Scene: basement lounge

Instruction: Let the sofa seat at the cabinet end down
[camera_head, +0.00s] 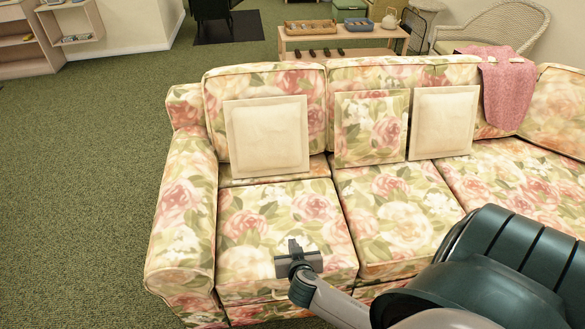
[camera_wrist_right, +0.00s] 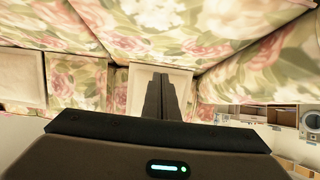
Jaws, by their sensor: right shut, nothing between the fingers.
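The floral sofa (camera_head: 395,75) fills the middle and right of the head view. Its left-end seat (camera_head: 255,215) is on the side of the wooden cabinet (camera_head: 20,45). This seat looks close to level with the middle seat (camera_head: 395,205); I cannot tell whether it is slightly raised. My right gripper (camera_head: 293,246) is over the front part of the left-end seat, shut and empty; contact with the fabric is unclear. The right wrist view shows its fingers (camera_wrist_right: 165,95) together against the sofa and a cream pillow (camera_wrist_right: 140,85). My left gripper is not in view.
Two cream pillows (camera_head: 267,137) and a floral pillow (camera_head: 371,127) lean on the backrest. A pink throw (camera_head: 508,88) hangs over it. A low table (camera_head: 340,48) with trays stands behind. Green carpet (camera_head: 90,180) is clear at left.

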